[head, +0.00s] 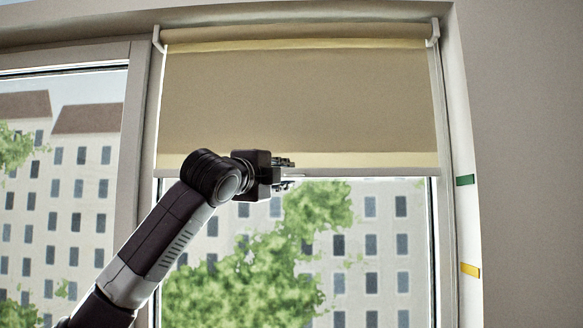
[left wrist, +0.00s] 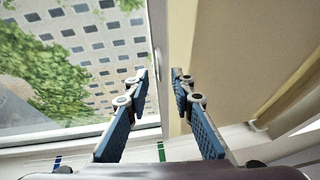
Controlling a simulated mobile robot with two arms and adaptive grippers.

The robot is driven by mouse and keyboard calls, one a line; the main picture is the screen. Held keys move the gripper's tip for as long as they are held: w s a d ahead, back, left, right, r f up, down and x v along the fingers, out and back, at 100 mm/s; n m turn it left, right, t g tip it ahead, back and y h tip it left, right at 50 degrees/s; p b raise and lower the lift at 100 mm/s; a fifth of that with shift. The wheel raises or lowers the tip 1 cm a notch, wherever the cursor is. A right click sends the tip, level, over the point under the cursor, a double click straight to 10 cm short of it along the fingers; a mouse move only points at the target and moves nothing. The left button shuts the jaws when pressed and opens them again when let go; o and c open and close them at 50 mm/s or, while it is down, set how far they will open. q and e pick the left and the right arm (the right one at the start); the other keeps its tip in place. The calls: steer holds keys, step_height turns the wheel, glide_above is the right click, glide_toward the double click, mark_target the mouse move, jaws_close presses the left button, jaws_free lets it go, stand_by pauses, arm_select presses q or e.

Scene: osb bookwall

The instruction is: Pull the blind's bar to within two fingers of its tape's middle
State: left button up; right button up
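The beige roller blind (head: 300,100) hangs part-way down the window. Its pale bottom bar (head: 380,172) runs level across the glass, and it also shows upright in the left wrist view (left wrist: 157,45). My left gripper (head: 287,173) is at the bar near the middle of its length. In the left wrist view its two blue-padded fingers (left wrist: 160,78) stand apart on either side of the bar's line, with gaps visible. Contact cannot be told. A green tape (head: 465,180) is on the right window reveal near the bar's height. A yellow tape (head: 470,270) is lower there. My right gripper is out of view.
White brackets (head: 433,34) hold the blind's roller at the top. A window post (head: 132,140) stands left of the blind, and a plain wall (head: 530,150) is at the right. Below the bar is clear glass, with trees and buildings outside.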

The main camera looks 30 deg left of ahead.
mark_target(293, 174)
arm_select(q)
steer(key=shift+w+a+r+p, duration=0.15)
steer(key=shift+w+p, duration=0.2)
steer(key=shift+w, duration=0.45)
steer(key=shift+w+a+r+p, duration=0.15)
steer(key=shift+w+p, duration=0.15)
steer(key=shift+w, duration=0.5)
steer(key=shift+f, duration=0.1)
jaws_close()
